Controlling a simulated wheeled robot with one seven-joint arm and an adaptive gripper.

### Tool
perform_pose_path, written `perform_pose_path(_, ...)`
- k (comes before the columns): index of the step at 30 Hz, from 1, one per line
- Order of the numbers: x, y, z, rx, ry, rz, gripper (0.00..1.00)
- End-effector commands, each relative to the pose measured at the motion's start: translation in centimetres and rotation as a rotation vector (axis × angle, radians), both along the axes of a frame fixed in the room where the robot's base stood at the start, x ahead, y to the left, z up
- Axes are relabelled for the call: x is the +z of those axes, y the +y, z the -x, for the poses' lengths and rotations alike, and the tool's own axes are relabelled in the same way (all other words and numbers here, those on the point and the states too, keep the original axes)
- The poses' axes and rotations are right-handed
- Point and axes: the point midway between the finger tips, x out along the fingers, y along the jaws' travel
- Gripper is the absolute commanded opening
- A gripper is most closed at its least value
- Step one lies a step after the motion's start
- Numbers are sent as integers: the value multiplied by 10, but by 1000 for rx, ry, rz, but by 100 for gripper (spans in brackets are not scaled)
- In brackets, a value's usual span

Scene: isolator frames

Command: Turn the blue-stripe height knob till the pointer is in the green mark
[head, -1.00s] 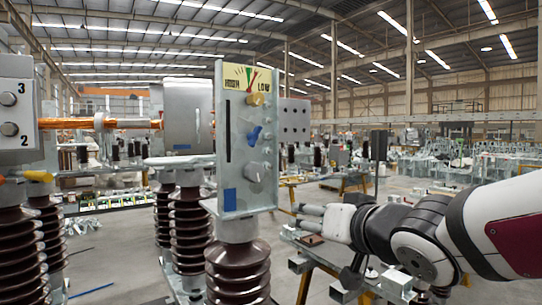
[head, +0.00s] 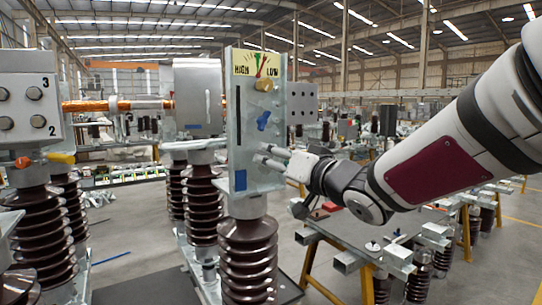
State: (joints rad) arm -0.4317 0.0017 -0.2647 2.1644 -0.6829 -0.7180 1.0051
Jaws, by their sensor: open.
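An upright grey plate (head: 243,150) stands on a brown ribbed insulator. At its top is a yellow HIGH–LOW dial (head: 246,60) with a green mark and a thin red pointer; whether the pointer lies within the green is too small to tell.
A grey box (head: 30,110) with round knobs stands at left, with orange and yellow knobs beneath it. More brown insulators (head: 202,210) stand behind the plate. A metal worktable (head: 385,232) with yellow legs is at right. Open floor shows at lower left.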

Motion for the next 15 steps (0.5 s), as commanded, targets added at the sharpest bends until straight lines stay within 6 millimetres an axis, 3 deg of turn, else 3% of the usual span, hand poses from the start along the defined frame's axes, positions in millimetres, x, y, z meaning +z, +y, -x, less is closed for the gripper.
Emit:
perform_pose_path(7,0,20,-30,0,1,1,56)
perform_pose_path(15,0,29,-43,0,0,0,56)
